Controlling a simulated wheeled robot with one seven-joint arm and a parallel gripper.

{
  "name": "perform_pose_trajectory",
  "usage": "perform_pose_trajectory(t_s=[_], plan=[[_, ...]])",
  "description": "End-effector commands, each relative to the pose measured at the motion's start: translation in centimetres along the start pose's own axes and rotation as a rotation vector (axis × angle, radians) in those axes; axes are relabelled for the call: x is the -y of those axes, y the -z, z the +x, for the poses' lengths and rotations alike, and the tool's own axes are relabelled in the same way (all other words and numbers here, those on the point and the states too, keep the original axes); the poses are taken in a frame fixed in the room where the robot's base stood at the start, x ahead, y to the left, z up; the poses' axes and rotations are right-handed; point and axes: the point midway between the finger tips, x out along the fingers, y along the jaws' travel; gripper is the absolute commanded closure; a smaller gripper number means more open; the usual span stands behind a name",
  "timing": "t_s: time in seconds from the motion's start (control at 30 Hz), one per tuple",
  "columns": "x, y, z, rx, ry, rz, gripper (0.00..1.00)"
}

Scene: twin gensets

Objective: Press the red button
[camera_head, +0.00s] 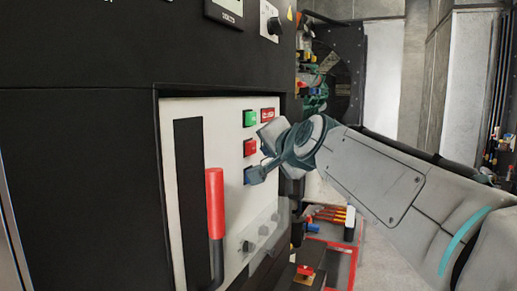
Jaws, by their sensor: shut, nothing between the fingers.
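I cannot tell whether the tips touch the panel. The red button's face is in clear view.
A red-handled lever (215,200) stands out from the panel to the left of the buttons. A red label or indicator (267,115) sits beside the green button. Small knobs (263,230) are lower down. A red-edged tool tray (330,245) lies below right.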

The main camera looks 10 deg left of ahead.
Motion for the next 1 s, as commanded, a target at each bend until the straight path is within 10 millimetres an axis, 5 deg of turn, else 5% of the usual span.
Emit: perform_pose_trajectory(t_s=[1.0], plan=[[0.42,-0.44,0.56,0.0,0.0,0.001,1.0]])
